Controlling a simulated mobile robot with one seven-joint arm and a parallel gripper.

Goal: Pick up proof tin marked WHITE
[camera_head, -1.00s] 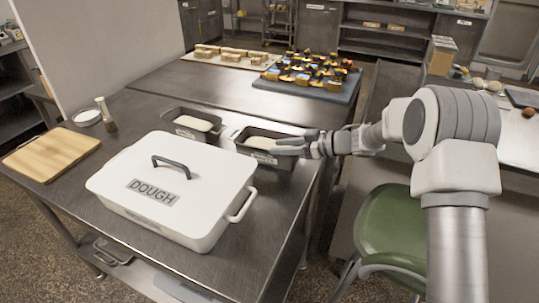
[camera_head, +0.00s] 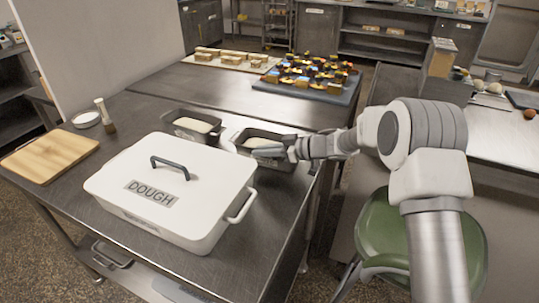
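Two dark proof tins with pale dough stand on the steel table behind the white box. One tin (camera_head: 193,126) is in the middle, with its dough in view. The other tin (camera_head: 246,135) is to its right, near the table's right edge. No WHITE marking can be read on either tin from here. My gripper (camera_head: 276,151) reaches in from the right at the right tin's near right side and hides part of it. I cannot tell whether the fingers touch the tin or whether they are open.
A white lidded box marked DOUGH (camera_head: 165,200) fills the table's front. A tray of small pastries (camera_head: 300,84) is behind. A green chair (camera_head: 375,235) stands below my arm.

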